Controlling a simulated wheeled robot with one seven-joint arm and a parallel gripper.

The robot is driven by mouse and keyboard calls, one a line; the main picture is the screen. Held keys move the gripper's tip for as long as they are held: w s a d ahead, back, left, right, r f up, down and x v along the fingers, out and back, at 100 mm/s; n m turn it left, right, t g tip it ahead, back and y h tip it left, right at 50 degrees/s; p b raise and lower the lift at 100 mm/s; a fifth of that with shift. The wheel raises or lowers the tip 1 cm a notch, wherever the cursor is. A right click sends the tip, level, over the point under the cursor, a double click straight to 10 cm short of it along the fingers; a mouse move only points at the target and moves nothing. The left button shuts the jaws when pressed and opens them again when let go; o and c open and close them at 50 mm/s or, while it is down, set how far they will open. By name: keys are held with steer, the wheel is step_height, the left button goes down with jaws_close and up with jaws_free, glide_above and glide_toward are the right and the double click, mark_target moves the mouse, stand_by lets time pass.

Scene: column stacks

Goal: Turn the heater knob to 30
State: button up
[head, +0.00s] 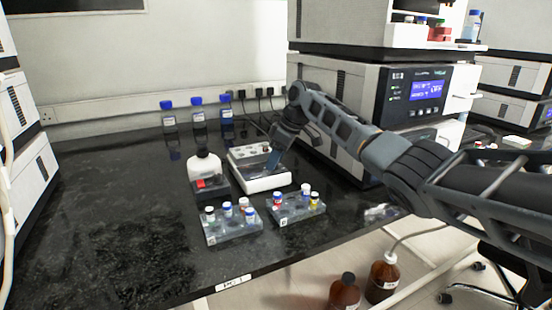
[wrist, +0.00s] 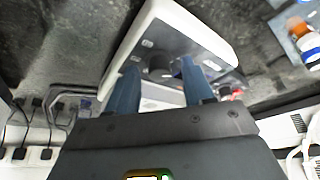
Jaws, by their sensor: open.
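The heater (head: 267,184) is a white box with a block of wells on top, standing on the black bench in the head view. In the wrist view its white edge (wrist: 222,47) and grey panel are close. A dark round knob (wrist: 160,68) shows on that panel, between my fingertips in the picture. My gripper (wrist: 158,72) is open, with its two blue fingers apart on either side of the knob. I cannot tell whether they touch it. In the head view my gripper (head: 274,160) is at the heater's right side. The knob's scale and setting are too small to read.
Racks of small vials (head: 232,226) (head: 297,207) stand in front of the heater. A white bottle (head: 204,168) is to its left. Blue-capped bottles (head: 198,118) stand behind, near wall plugs and cables. A large instrument (head: 340,90) is to the right. The bench's left side is clear.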

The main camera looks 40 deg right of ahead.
jaws_close()
stand_by(0.3)
steer(key=shift+r+m+p, duration=0.1)
steer(key=shift+m+p, duration=0.2)
steer(key=shift+p, duration=0.35)
steer(key=m+p, duration=0.1)
steer(key=h+p, duration=0.1)
steer(key=p, duration=0.1)
steer(key=shift+a+r+m, duration=0.15)
steer(key=shift+r+m, duration=0.05)
steer(key=shift+m, duration=0.2)
steer(key=m+p, duration=0.2)
steer(key=p, duration=0.2)
steer(key=shift+s+m+t+h, duration=0.1)
steer(key=shift+m+t+h, duration=0.2)
steer(key=shift+h, duration=0.1)
steer(key=m+p, duration=0.1)
steer(key=m+h+p, duration=0.1)
steer(key=m+p, duration=0.1)
steer(key=shift+a+f+m, duration=0.15)
steer(key=shift+m, duration=0.15)
steer(key=shift+f+m+h+p, duration=0.15)
steer(key=shift+m+h+p, duration=0.7)
steer(key=shift+m, duration=0.75)
